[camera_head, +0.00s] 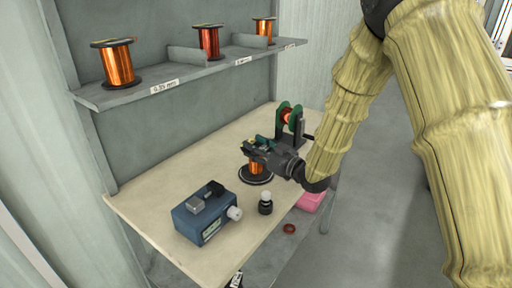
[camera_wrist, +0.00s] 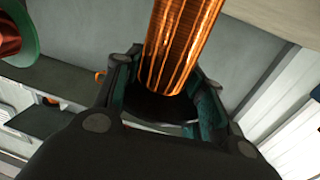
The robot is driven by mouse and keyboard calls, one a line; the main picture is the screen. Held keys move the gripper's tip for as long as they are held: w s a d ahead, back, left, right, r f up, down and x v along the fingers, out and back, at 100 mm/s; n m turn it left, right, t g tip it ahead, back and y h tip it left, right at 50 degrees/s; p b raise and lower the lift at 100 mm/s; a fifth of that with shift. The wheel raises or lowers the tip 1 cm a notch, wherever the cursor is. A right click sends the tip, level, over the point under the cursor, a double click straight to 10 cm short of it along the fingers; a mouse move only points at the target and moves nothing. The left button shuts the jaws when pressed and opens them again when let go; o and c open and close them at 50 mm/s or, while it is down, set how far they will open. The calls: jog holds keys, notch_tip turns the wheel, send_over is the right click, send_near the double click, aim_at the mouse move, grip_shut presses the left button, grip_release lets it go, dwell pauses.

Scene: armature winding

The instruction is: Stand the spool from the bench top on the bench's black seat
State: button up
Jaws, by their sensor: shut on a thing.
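The spool (camera_head: 256,168), wound with bright copper wire, is upright on or just above the bench top. My gripper (camera_head: 262,154) reaches in from the right and is shut on it, hiding its upper part. In the wrist view the copper winding (camera_wrist: 180,45) stands between the gripper's fingers. A dark round disc with a pale rim (camera_head: 254,179) shows under the winding. I cannot tell whether this is only the spool's lower flange or also the black seat, nor whether they touch.
A blue box device (camera_head: 203,215) and a small black bottle with a white cap (camera_head: 265,205) stand nearer the front. A green-flanged winder (camera_head: 290,120) stands behind my gripper. A shelf (camera_head: 130,93) above holds 3 spools. The bench's left part is clear.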

jog(key=shift+f, duration=0.15)
jog(key=o, duration=1.3)
jog(key=shift+c, duration=0.2)
jog(key=shift+d, duration=0.1)
